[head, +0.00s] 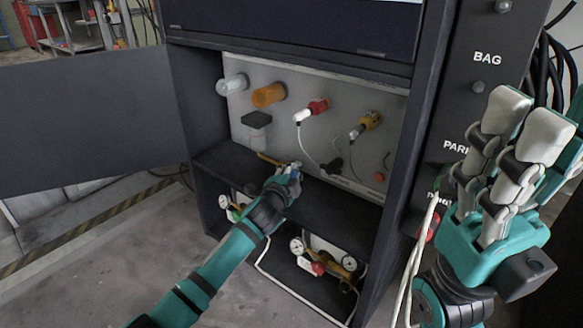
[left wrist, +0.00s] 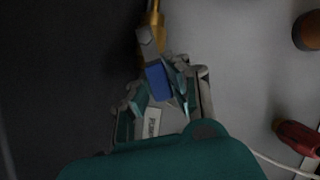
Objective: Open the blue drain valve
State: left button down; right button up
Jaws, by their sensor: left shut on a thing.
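The blue drain valve handle (left wrist: 158,83) shows in the left wrist view, below a brass pipe fitting (left wrist: 151,25). My left gripper (left wrist: 162,95) is shut around it, with fingers on both sides. In the head view my left gripper (head: 288,174) reaches into the open cabinet at the shelf below the grey panel; the hand hides most of the valve there. I cannot tell how far the handle is turned. My right gripper (head: 514,125) is raised at the right of the head view, its fingers extended and apart, holding nothing.
On the panel (head: 235,108) are a clear cylinder (head: 233,84), an orange cylinder (head: 268,95), a red connector (head: 316,107) and a yellow connector (head: 370,121). Gauges (head: 297,245) and brass fittings sit on the lower shelf. The cabinet door (head: 90,120) stands open at the left.

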pick_arm(q)
jog(key=shift+s+d+f, duration=0.1)
jog(key=shift+f, duration=0.25)
jog(key=c, duration=1.2)
grip_release()
jog(key=shift+r, duration=0.1)
jog(key=shift+s, duration=0.1)
jog(key=v, duration=1.1)
jog(key=shift+s+r, duration=0.1)
jog(key=shift+s, duration=0.25)
